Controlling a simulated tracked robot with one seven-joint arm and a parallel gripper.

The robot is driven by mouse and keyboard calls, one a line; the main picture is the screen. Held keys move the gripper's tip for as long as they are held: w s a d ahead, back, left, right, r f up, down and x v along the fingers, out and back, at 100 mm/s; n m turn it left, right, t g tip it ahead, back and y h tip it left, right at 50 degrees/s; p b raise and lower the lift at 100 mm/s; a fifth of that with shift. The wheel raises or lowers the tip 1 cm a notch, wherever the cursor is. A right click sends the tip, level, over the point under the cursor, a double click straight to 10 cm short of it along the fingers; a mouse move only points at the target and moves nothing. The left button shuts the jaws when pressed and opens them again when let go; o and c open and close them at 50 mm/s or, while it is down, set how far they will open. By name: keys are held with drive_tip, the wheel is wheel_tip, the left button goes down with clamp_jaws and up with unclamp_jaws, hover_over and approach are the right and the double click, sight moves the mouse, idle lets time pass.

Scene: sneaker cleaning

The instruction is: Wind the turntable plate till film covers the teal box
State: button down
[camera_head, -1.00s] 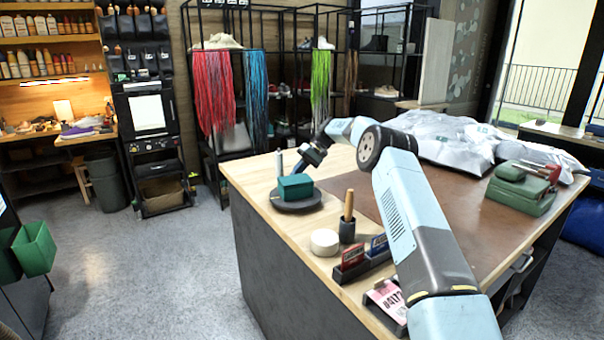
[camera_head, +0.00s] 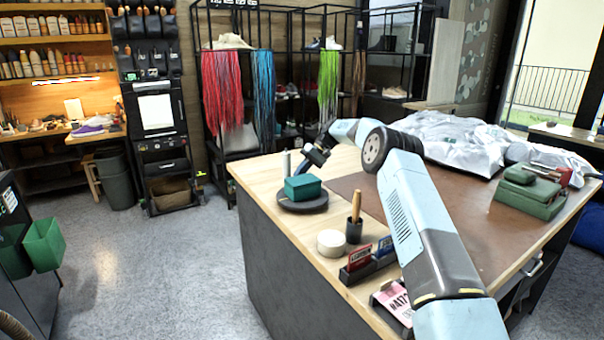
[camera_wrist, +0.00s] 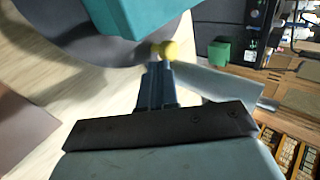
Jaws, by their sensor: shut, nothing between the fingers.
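The teal box (camera_head: 303,188) sits on the dark round turntable plate (camera_head: 302,205) at the bench's far left corner. In the wrist view the box (camera_wrist: 135,14) is at the top, cut off by the frame, over the grey plate (camera_wrist: 75,45). A slim pale upright cylinder (camera_head: 286,163) stands behind the box. My gripper (camera_head: 309,163) is just behind and right of the box. In the wrist view my gripper (camera_wrist: 160,68) is shut, its tips by a small yellow knob (camera_wrist: 168,50). I cannot tell whether they touch. I see no film clearly on the box.
A pale bluish bar (camera_wrist: 220,85) lies right of my fingers in the wrist view. A white round tin (camera_head: 331,243), a brush in a dark cup (camera_head: 354,231) and a card rack (camera_head: 368,262) stand nearer on the bench. Silvery bags (camera_head: 455,140) lie at the back right.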

drive_tip(key=w+d+r+t, duration=0.2)
drive_tip(key=d+r, duration=0.3)
drive_tip(key=d, duration=0.5)
drive_tip(key=shift+s+r+t+h, duration=1)
drive_tip(key=shift+s+r+t, duration=0.75)
drive_tip(key=shift+s, duration=1.05)
drive_tip(key=shift+n, duration=0.4)
drive_tip(key=x, duration=1)
drive_tip(key=shift+w+a+f, duration=0.1)
drive_tip(key=shift+a+f, duration=0.05)
drive_tip(key=shift+a, duration=0.1)
drive_tip(key=shift+s+a, duration=0.2)
drive_tip(key=shift+a, duration=0.35)
drive_tip(key=shift+s+a, duration=0.2)
drive_tip(key=shift+a, duration=0.35)
drive_tip(key=shift+s+a, duration=0.15)
drive_tip(key=shift+a, duration=0.55)
